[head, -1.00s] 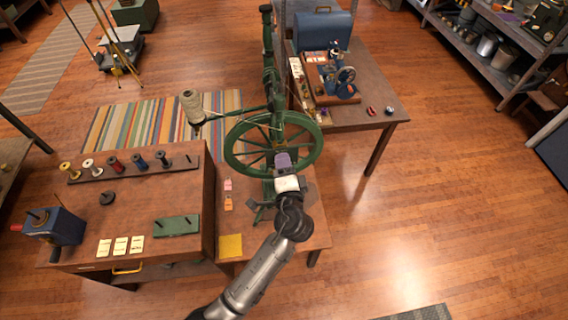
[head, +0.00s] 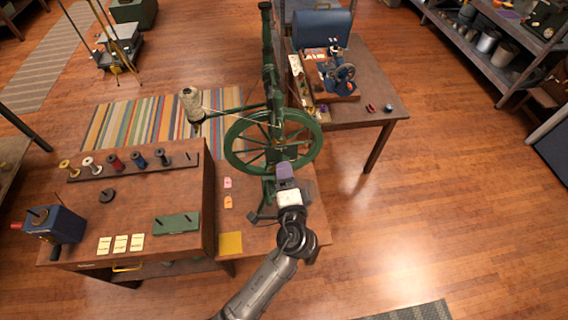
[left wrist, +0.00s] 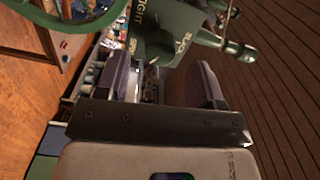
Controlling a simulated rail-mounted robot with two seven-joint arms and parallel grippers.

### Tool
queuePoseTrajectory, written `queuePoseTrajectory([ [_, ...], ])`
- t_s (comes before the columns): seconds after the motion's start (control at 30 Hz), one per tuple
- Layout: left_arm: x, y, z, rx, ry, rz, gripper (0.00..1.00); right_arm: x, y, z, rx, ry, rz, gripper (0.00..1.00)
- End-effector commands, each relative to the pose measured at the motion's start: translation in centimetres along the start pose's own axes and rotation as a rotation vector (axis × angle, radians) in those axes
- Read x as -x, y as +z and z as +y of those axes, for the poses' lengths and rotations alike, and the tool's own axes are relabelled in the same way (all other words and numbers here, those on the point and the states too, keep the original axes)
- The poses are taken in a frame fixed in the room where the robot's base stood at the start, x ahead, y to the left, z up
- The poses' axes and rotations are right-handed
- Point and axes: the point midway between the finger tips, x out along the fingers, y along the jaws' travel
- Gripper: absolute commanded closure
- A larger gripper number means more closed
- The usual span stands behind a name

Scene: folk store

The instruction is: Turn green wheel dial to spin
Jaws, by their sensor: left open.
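A green spinning wheel stands on a small wooden table; its large spoked wheel (head: 232,156) is upright in the head view. Part of the wheel's rim (left wrist: 98,22) shows at the top left of the left wrist view. A green body with white lettering (left wrist: 165,42), partly legible as "IGHT", lies beyond my fingertips there. My left gripper (head: 286,170) is in front of the wheel's lower part. In the left wrist view its two purple-grey fingers (left wrist: 158,82) are apart with nothing clearly held between them. Whether they touch the green part is unclear. My right gripper is not in view.
A wooden bench (head: 140,195) on the left holds a spool rack (head: 132,172), a blue box (head: 66,226) and a green block (head: 177,225). A table behind (head: 385,112) carries a small blue machine (head: 340,75). The floor at right is open.

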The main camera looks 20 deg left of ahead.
Motion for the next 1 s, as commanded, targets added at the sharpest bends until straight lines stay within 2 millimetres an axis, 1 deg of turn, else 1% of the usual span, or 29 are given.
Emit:
queuePoseTrajectory([
  [0.03, 1.2, 0.0, 0.1, 0.003, 0.004, 0.001, 0.38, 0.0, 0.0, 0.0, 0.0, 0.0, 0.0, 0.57],
  [0.2, 4.5, 0.0, 0.1, 0.003, 0.003, 0.0, 0.38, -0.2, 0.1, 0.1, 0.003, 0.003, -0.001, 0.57],
  [0.3, 6.1, 0.0, 0.1, 0.002, 0.003, 0.0, 0.38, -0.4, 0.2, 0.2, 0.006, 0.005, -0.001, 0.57],
  [0.43, 7.8, 0.0, 0.1, 0.001, 0.002, 0.001, 0.38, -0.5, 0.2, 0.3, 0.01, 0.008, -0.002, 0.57],
  [0.53, 8.6, 0.0, 0.1, 0.001, 0.001, 0.001, 0.38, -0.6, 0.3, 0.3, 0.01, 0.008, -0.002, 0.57],
  [0.67, 9.3, 0.0, 0.1, 0.001, 0.001, 0.001, 0.38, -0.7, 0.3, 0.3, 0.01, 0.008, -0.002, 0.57],
  [1.0, 9.4, 0.0, 0.0, 0.001, 0.0, 0.0, 0.38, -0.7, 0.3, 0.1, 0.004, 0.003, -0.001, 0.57],
])
